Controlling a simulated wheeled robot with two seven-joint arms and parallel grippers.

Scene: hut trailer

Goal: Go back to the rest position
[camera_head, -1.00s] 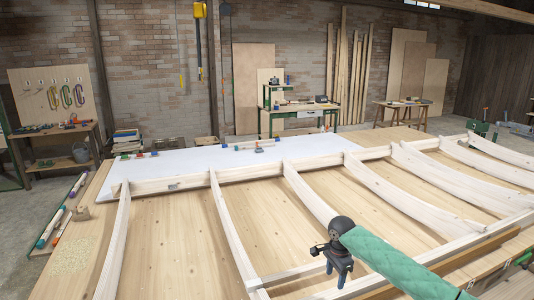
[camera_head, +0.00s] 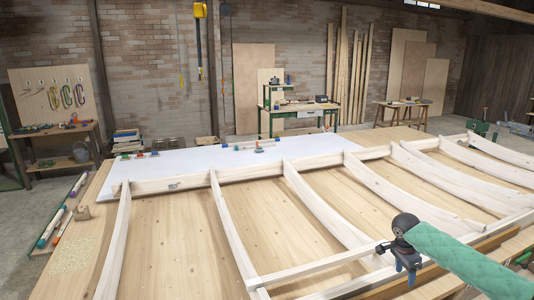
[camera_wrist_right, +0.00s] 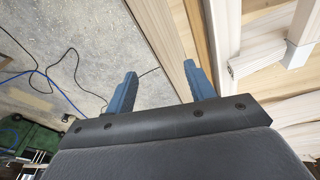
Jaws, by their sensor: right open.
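My right gripper (camera_head: 408,277) hangs at the end of my green-sleeved right arm, above the near right part of the wooden frame (camera_head: 330,210). In the right wrist view its two blue fingers (camera_wrist_right: 160,85) stand apart with nothing between them. Behind the fingers that view shows the concrete floor and the edge of the wooden table. My left gripper and left arm are not in view.
The curved pale ribs of the frame cover most of the wide wooden table (camera_head: 165,245). A white sheet (camera_head: 195,158) lies along its far side. A workbench (camera_head: 298,113) stands by the brick wall. Cables (camera_wrist_right: 60,70) lie on the floor.

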